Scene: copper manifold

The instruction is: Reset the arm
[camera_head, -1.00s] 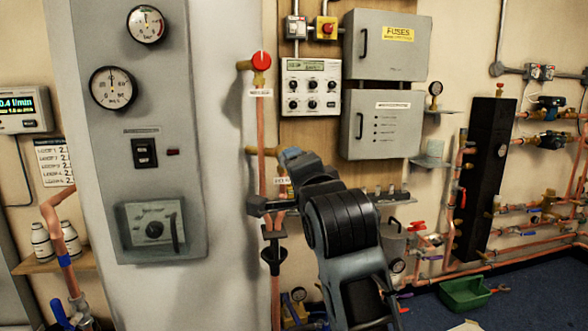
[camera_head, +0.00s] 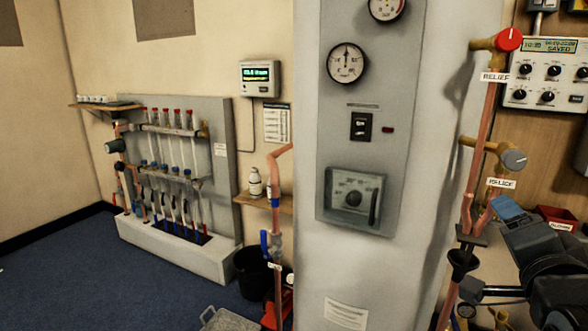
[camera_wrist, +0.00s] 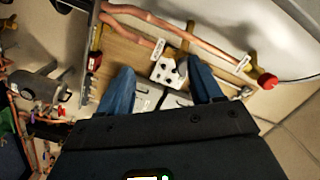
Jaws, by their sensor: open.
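My gripper (camera_wrist: 162,88) shows in the wrist view as two blue fingers spread wide apart, with nothing held between them. In the head view my arm is at the lower right edge, with a blue part of it in front of the copper relief pipes (camera_head: 483,125). Beyond the fingers in the wrist view are copper pipes (camera_wrist: 190,37), a red knob (camera_wrist: 267,80) and a small white panel with dark knobs (camera_wrist: 168,70). I cannot tell from the head view whether my fingers touch anything.
A grey boiler column (camera_head: 420,190) stands close to the left of my arm. A pipe manifold (camera_head: 172,160) is against the left wall, with clear blue floor (camera_head: 70,270) before it. A black bucket (camera_head: 254,272) and a grey crate (camera_head: 228,320) stand near the column. A red tray (camera_head: 556,214) lies at right.

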